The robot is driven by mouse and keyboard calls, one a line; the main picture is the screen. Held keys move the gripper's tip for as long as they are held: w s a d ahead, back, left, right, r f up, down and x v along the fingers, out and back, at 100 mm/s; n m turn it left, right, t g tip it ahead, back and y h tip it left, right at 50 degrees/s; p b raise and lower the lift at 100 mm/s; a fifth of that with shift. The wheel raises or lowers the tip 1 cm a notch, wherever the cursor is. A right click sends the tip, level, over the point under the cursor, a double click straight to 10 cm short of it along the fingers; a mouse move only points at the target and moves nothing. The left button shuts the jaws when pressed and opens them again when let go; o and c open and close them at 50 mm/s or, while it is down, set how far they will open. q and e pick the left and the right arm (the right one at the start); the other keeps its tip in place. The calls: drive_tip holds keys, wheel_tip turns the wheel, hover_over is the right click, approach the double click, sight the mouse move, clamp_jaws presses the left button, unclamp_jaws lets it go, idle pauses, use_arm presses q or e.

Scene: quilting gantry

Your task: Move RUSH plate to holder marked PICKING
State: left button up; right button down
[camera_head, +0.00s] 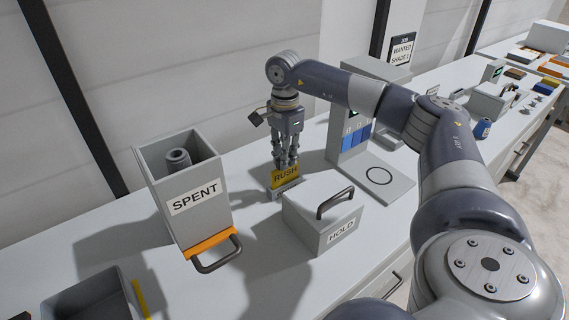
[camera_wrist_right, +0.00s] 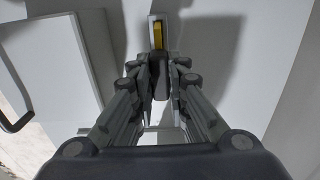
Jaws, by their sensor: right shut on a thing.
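The RUSH plate (camera_head: 285,177) is yellow with dark lettering. It stands upright at a small grey holder (camera_head: 283,191) on the bench; I cannot tell how deep it sits in it. My right gripper (camera_head: 287,164) points down from above and is shut on the plate's upper part. In the right wrist view, the fingers (camera_wrist_right: 161,82) are close together and the plate shows as a yellow edge (camera_wrist_right: 158,36) within the grey holder. No PICKING mark is readable in either view. My left gripper is not in view.
A grey box marked HOLD (camera_head: 318,232), with a dark handle, stands close by at the right front. A tall SPENT bin (camera_head: 190,205) stands at the left. A grey stand with blue parts (camera_head: 355,134) is behind right. Bare bench lies between bin and holder.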

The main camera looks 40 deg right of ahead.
drive_tip(key=shift+r, duration=0.1)
drive_tip(key=shift+r+p, duration=2.1)
drive_tip(key=shift+r, duration=0.5)
